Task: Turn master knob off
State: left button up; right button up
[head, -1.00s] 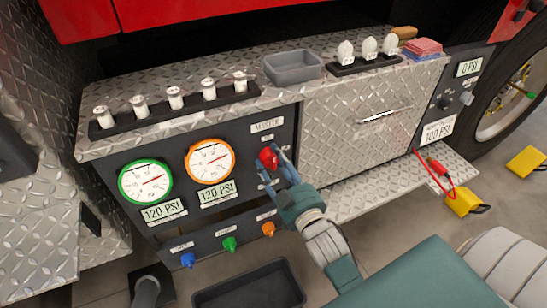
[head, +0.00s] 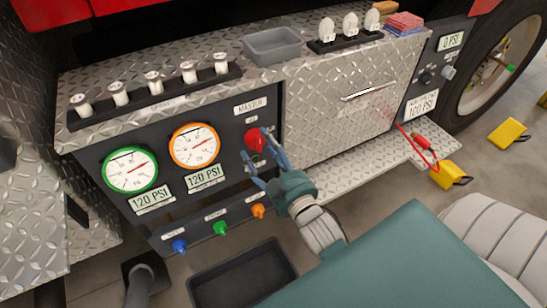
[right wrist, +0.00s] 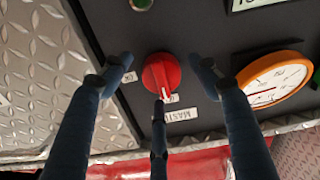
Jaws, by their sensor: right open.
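The red master knob (head: 255,139) sits on the dark pump panel (head: 270,103) under a MASTER label (head: 250,105). In the right wrist view the knob (right wrist: 158,72) has a white pointer line aimed at the picture's bottom, towards the upside-down MASTER label (right wrist: 182,115). Small labels beside the knob are too small to read surely. My right gripper (head: 260,151) is open, its blue fingers spread around the knob. In the right wrist view gaps show between the knob and the two side fingers; a third finger is below it, contact unclear. My left gripper is not in view.
Green-rimmed (head: 130,170) and orange-rimmed (head: 195,146) gauges, each with a 120 PSI display, are left of the knob. Blue (head: 179,246), green (head: 221,228) and orange (head: 258,211) small knobs line the lower panel. A metal drawer (head: 345,110) is to the right.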

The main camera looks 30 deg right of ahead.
jog(key=s, duration=1)
jog(key=shift+a, duration=0.3)
